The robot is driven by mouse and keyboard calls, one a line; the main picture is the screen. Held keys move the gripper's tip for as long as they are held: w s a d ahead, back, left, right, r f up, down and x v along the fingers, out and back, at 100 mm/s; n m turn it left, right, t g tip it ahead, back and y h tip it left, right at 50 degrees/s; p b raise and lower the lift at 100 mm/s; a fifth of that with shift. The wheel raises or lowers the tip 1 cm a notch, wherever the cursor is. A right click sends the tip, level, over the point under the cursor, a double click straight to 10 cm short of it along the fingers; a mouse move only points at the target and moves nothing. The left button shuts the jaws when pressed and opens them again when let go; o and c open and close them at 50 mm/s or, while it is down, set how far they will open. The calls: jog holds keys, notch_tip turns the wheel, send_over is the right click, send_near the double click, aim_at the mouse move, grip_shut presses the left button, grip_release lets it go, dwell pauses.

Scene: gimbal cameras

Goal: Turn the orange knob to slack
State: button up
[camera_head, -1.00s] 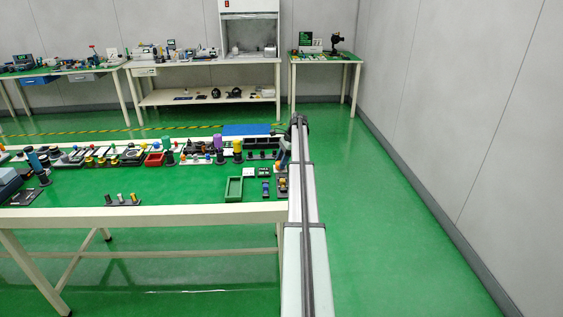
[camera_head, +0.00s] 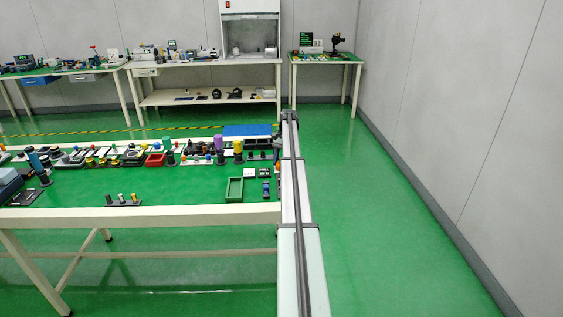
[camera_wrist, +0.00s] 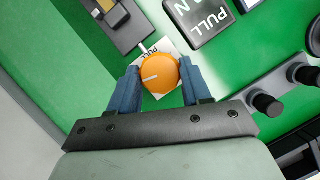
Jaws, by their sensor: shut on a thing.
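In the wrist view, the orange knob (camera_wrist: 160,75) sits on a small white plate (camera_wrist: 171,97) with dark lettering I cannot read surely. A white pointer line on the knob runs from near its middle toward the lower left. My gripper (camera_wrist: 160,68) is shut on the knob, with one blue finger on each side. The fingers hide parts of the plate. In the head view, my arm covers the table's right end, and I cannot make out the knob there.
A black plate reading PULL (camera_wrist: 198,16) lies above right of the knob. Black round knobs (camera_wrist: 266,103) stand at right, and a grey-black device (camera_wrist: 118,22) lies upper left. The table (camera_head: 140,217) holds many small parts and a green tray (camera_head: 235,189).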

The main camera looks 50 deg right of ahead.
jog(key=shift+n, duration=0.7)
jog(key=o, duration=1.1)
jog(key=shift+c, duration=0.2)
jog(key=shift+r, duration=0.15)
jog(key=v, duration=0.7)
jog(key=shift+w, duration=0.2)
jog(key=shift+r, duration=0.1)
